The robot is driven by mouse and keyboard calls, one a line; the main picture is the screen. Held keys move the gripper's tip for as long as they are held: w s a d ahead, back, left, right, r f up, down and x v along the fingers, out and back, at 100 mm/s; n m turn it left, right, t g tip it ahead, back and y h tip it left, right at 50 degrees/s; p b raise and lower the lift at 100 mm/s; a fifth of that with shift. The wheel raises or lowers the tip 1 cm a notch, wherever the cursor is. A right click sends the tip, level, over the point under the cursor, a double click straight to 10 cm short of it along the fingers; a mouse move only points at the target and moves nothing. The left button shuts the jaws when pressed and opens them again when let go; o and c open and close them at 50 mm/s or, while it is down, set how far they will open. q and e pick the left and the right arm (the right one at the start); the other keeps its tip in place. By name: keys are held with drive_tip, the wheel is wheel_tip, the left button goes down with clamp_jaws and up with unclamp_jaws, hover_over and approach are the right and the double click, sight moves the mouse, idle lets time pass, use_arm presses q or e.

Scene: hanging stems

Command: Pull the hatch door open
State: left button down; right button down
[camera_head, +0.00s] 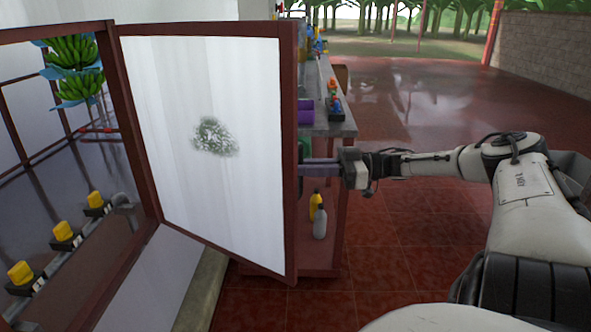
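The hatch door (215,130) is a white panel in a dark red frame, with a grey-green speckled patch near its middle. It stands swung open at an angle from the frame on its left, and the opening (70,160) beside it is clear to see through. My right gripper (308,171) comes in from the right and is at the door's right edge, around mid-height. Its fingertips end at or behind that edge, so I cannot tell whether they hold anything. No handle is visible. My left gripper is not in view.
Behind the door stands a table (338,125) with bottles and small items, with a yellow bottle (315,204) and a grey bottle (320,222) on its lower shelf. Green bananas (75,55) hang beyond the opening, above yellow-topped fittings (62,232). Red tiled floor (420,240) is open at right.

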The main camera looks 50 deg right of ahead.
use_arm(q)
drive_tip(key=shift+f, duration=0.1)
use_arm(e)
drive_tip(key=shift+w+d, duration=0.1)
drive_tip(key=shift+d, duration=0.05)
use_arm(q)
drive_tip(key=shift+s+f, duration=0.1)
use_arm(e)
drive_tip(key=c, duration=1.8)
unclamp_jaws()
use_arm(q)
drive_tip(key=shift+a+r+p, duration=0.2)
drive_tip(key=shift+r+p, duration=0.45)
drive_tip(key=shift+p, duration=0.3)
use_arm(e)
drive_tip(key=v, duration=1)
drive_tip(key=shift+d, duration=0.1)
drive_tip(key=shift+c, duration=0.5)
